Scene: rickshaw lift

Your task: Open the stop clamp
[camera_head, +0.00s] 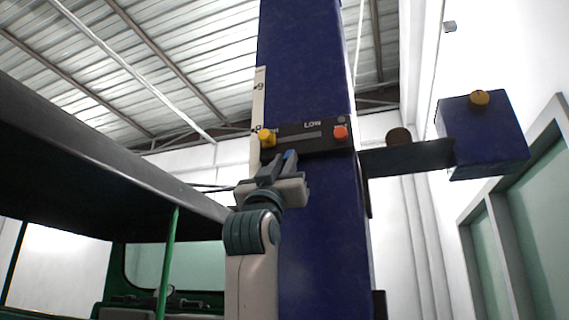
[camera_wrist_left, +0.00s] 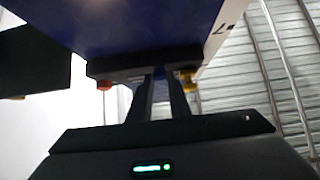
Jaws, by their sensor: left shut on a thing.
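The stop clamp appears to be the black bar (camera_head: 312,136) marked LOW across the blue column (camera_head: 312,60). It has a yellow knob (camera_head: 266,138) at its left end and an orange-red knob (camera_head: 340,132) at its right end. My left gripper (camera_head: 279,163) is just below the bar, right of the yellow knob, pointing up. Its jaws are shut on a narrow blue-grey piece that seems part of the clamp. In the left wrist view the fingers (camera_wrist_left: 160,80) reach up to the bar's underside between the two knobs. The held piece is mostly hidden. My right gripper is out of view.
A white numbered scale (camera_head: 258,100) runs along the column's left edge. A dark arm (camera_head: 410,157) extends right to a blue box (camera_head: 484,135) with a yellow knob. The green-framed rickshaw (camera_head: 168,260) with its dark roof stands at the left. Free air lies below the dark arm.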

